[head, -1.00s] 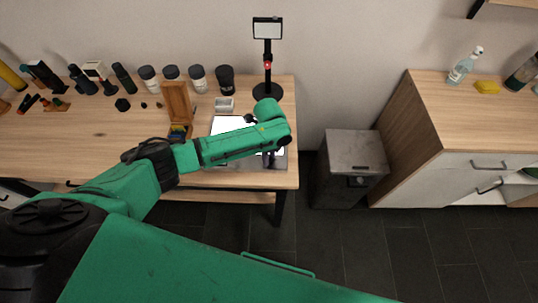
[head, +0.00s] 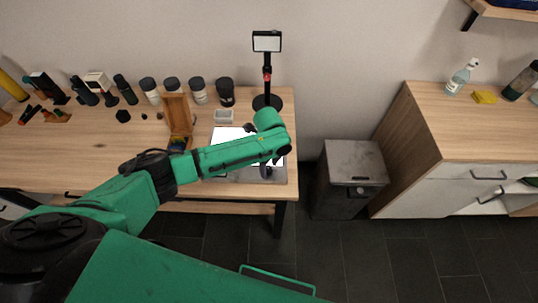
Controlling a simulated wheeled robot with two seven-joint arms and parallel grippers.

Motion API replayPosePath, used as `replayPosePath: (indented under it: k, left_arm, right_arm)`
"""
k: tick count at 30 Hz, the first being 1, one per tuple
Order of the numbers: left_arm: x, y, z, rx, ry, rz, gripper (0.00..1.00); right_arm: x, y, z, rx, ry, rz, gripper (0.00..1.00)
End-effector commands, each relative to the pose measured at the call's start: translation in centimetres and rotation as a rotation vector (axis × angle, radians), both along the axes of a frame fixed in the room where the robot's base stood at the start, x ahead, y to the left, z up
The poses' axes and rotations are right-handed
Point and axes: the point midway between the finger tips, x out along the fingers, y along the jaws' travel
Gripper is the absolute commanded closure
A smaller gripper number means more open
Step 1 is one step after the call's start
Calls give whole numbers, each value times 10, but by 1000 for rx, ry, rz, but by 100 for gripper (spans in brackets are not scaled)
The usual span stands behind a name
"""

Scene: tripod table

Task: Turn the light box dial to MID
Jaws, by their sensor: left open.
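The light box (head: 230,178) lies on the wooden table, a flat grey panel with a glowing white top. My left forearm and wrist cross over it and hide its middle. A small dark round part, which looks like the dial (head: 266,172), shows at its lower right, just below my wrist. Its setting is too small to read. My left gripper (head: 249,127) shows only as a small dark piece by the wrist, above the far part of the box. It is open, apart from the dial, and nothing shows in it. My right gripper is not in view.
A black stand with a small screen (head: 267,41) rises behind the box. Several dark jars and bottles line the wall. A grey bin (head: 352,162) stands right of the table.

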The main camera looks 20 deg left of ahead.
Motion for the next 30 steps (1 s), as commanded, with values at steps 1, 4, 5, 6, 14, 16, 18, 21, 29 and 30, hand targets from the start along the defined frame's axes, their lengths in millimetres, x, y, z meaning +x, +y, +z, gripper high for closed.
replayPosePath:
  k: [1, 4, 5, 6, 14, 16, 18, 21, 29, 30]
  left_arm:
    - [1, 0, 8, -1, -4, -1, 36]
    - [2, 0, 31, -1, -7, -2, 36]
    - [1, 0, 40, -1, -7, -2, 36]
    - [1, 0, 52, -1, -8, -3, 36]
    - [1, 0, 120, 0, -6, -2, 36]
    - [1, 0, 130, 0, -4, -2, 36]
    - [0, 0, 135, 0, -4, -2, 36]
    - [0, 0, 137, 1, -3, -2, 36]
    - [0, 0, 137, 0, -2, -2, 36]
    - [0, 0, 137, 0, -2, -2, 36]
  right_arm:
    - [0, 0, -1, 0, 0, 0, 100]
    - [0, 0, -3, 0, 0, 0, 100]
    - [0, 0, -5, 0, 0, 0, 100]
    - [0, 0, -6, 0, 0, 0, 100]
    - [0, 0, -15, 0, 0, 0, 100]
    - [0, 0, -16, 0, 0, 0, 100]
    - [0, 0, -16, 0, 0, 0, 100]
    - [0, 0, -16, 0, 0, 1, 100]
    - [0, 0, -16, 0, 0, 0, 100]
    - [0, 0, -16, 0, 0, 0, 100]
